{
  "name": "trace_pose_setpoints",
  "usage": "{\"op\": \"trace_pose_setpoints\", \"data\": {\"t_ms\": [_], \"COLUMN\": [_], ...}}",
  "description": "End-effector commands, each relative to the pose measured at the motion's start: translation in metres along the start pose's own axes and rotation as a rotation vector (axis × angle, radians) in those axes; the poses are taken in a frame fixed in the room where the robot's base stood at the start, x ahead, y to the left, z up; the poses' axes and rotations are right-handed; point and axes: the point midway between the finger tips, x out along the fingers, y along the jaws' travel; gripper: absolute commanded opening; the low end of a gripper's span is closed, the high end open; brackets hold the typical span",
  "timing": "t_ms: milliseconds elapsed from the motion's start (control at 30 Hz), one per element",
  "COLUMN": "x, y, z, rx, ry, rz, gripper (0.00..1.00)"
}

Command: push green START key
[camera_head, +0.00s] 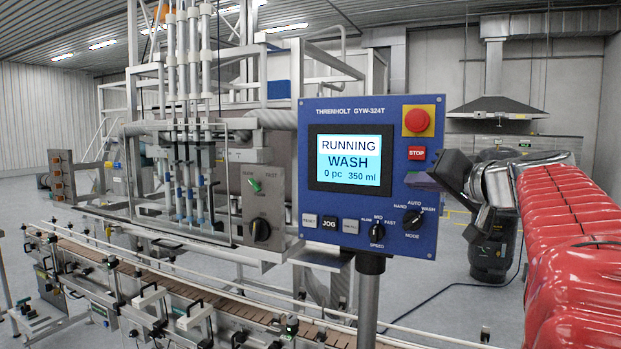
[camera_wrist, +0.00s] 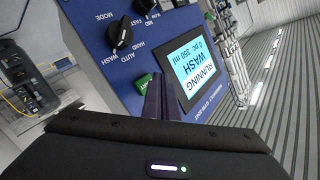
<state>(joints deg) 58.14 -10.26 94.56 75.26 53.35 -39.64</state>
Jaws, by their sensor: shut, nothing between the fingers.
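The blue control panel (camera_head: 369,112) faces me in the head view, with a screen (camera_head: 351,161) reading RUNNING, WASH, 0 pc, 350 ml. The green START key shows in the wrist view (camera_wrist: 143,83), right beside my fingertips. I cannot tell whether the fingertips touch the key.
A red mushroom button (camera_head: 417,120) sits above STOP. The mode knob (camera_head: 413,220), speed knob (camera_head: 377,231) and small keys such as JOG (camera_head: 329,222) lie below the screen. The filler's conveyor (camera_head: 180,290) runs in front of the machine at left.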

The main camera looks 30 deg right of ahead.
Motion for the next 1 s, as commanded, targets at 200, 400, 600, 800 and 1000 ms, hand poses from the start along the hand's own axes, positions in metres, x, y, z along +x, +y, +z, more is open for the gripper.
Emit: {"op": "trace_pose_setpoints", "data": {"t_ms": [200, 400, 600, 800, 1000], "x": [-0.011, -0.021, -0.029, -0.03, -0.03], "y": [-0.008, -0.015, -0.021, -0.021, -0.021], "z": [0.008, 0.015, 0.021, 0.022, 0.022], "rx": [0.0, 0.0, 0.0, 0.001, 0.0], "ry": [0.0, 0.0, 0.0, -0.001, 0.0], "rz": [0.0, 0.0, 0.0, 0.0, 0.0], "gripper": [0.0, 0.0, 0.0, 0.0, 0.0]}}
